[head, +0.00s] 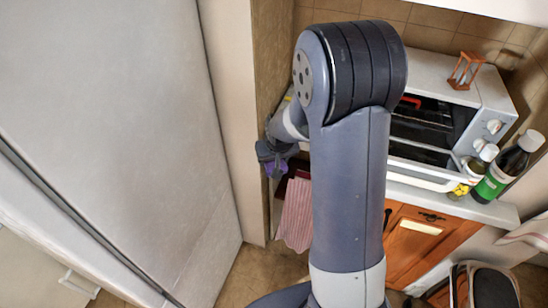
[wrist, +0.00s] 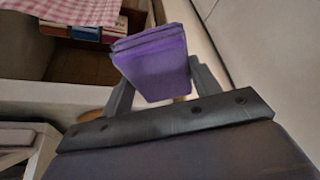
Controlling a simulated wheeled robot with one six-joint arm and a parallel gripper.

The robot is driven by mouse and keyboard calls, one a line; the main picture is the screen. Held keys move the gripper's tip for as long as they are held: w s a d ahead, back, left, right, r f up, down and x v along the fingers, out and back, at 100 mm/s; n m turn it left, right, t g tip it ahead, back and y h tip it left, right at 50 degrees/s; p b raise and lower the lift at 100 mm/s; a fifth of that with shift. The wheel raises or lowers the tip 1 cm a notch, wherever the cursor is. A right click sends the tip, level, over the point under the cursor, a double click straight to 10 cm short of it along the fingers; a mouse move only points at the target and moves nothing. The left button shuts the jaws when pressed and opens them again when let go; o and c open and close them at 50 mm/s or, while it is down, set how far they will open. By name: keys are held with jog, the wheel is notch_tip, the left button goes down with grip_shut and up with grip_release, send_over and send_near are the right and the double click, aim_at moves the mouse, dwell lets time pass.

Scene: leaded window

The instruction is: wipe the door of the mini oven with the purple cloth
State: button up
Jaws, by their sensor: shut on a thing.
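The mini oven (head: 497,98) is white and stands on the counter at the right of the head view. Its door (head: 425,178) appears lowered open at the front, and my arm hides its left part. My gripper (head: 272,158) is left of the oven, beyond my arm, apart from the door. In the wrist view my gripper (wrist: 160,88) is shut on the purple cloth (wrist: 155,62), a folded pad between the two fingers. Only a small part of the purple cloth (head: 277,169) shows in the head view.
An hourglass (head: 465,71) stands on the oven. Two bottles (head: 507,165) stand at its right front. A large pale panel (head: 110,130) fills the left. A red-and-white checked cloth (head: 295,215) hangs below my gripper. Boxes (wrist: 92,28) sit on a shelf in the wrist view.

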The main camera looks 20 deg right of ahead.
notch_tip(320, 180, up, 7)
jog(key=p, duration=0.6)
jog(key=shift+r, duration=0.2)
jog(key=shift+f, duration=0.15)
jog(key=s+d+r+m+g, duration=0.4)
jog(key=s+d+r+m, duration=0.2)
jog(key=s+d+r, duration=0.4)
jog(key=d, duration=0.2)
jog(key=shift+d+r, duration=0.25)
jog(key=shift+d, duration=0.05)
